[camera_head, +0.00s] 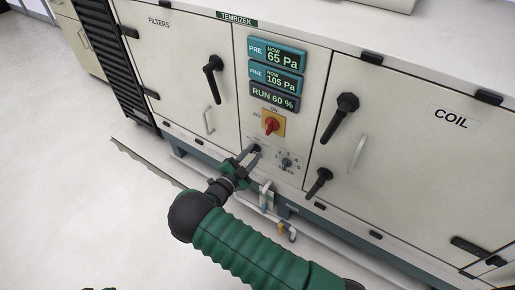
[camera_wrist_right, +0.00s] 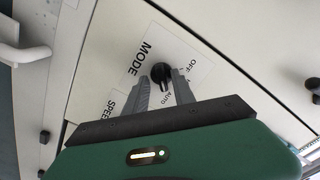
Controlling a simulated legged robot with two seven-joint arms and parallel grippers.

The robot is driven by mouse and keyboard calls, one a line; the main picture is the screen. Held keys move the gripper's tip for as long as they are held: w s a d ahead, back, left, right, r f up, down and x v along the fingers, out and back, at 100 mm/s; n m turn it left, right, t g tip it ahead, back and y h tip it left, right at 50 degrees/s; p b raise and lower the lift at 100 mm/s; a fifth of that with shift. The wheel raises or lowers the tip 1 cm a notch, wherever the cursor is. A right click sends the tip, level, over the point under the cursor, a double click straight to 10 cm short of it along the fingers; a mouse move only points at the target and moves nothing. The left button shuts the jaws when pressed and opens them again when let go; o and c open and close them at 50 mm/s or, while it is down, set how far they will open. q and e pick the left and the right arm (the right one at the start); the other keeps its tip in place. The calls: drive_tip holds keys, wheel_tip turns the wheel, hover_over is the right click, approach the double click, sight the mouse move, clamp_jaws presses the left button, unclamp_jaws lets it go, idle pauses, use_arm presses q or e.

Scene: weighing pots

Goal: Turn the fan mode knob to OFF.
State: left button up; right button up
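The fan mode knob (camera_wrist_right: 160,72) is a small black round knob on a white plate marked MODE, with OFF and AUTO around it. Its pointer direction is too small to read. In the head view the knob (camera_head: 255,147) is partly hidden by my right gripper (camera_head: 252,156). That gripper is at the panel with its fingers apart. In the right wrist view the fingertips (camera_wrist_right: 162,82) are on either side of the knob, close to it; contact is not clear. My left gripper is not in view.
A speed knob (camera_head: 286,163) is just right of the mode knob. Above are a red switch (camera_head: 271,125) on a yellow plate and a display (camera_head: 274,98) reading RUN 60 %. Black door handles (camera_head: 213,78) flank the panel. Pipes (camera_head: 267,198) run below.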

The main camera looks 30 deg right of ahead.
drive_tip(key=shift+a+r, duration=0.25)
drive_tip(key=shift+a, duration=0.2)
drive_tip(key=shift+c, duration=1.2)
drive_tip(key=shift+d+f, duration=0.15)
drive_tip(key=shift+d, duration=0.3)
clamp_jaws()
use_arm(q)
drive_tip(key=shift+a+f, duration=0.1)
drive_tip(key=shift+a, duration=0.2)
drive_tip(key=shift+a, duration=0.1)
use_arm(e)
drive_tip(key=shift+a, duration=0.15)
